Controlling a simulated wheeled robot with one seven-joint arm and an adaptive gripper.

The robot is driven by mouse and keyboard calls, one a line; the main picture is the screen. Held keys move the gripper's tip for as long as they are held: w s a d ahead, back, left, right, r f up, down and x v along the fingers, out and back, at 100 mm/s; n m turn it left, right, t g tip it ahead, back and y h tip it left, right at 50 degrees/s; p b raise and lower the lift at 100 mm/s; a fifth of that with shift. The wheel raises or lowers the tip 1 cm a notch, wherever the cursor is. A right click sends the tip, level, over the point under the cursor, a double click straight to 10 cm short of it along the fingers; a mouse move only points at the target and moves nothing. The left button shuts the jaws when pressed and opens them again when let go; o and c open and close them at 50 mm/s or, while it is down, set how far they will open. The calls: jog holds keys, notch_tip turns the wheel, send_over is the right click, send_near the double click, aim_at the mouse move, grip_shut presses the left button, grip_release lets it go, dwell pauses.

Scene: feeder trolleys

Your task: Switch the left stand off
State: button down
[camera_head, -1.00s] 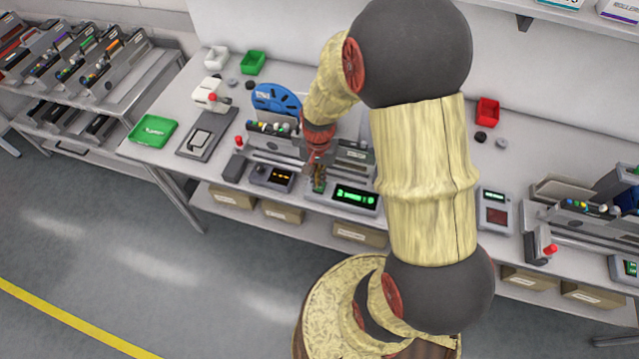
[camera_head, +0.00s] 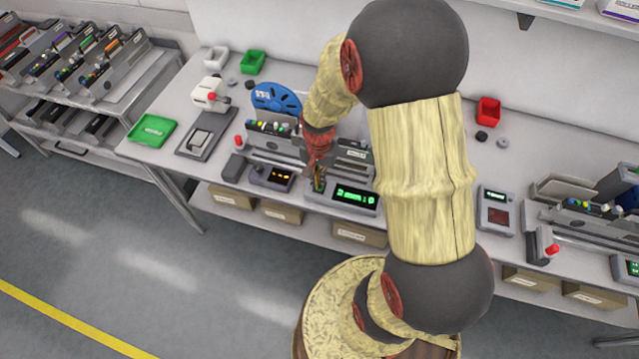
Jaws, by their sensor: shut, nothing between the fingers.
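The left stand (camera_head: 262,150) is a grey feeder stand on the bench with coloured parts along its top and a blue reel (camera_head: 276,98) behind it. My gripper (camera_head: 319,185) is shut and empty, pointing down at the left end of the green-display panel. Its tips cover that end, so I cannot tell whether they touch a switch there. A second stand (camera_head: 590,222) is at the right, partly cut off.
A red-knobbed lever (camera_head: 238,142) stands left of the left stand. A green tray (camera_head: 152,131), a white device (camera_head: 208,93) and a red bin (camera_head: 488,111) are on the bench. Boxes (camera_head: 359,234) sit on the shelf below. A loaded trolley (camera_head: 120,90) stands at left.

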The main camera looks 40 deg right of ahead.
jog(key=shift+f+b, duration=0.35)
jog(key=shift+f, duration=0.3)
jog(key=shift+r, duration=0.2)
jog(key=shift+r+p, duration=2.75)
jog(key=shift+r, duration=0.65)
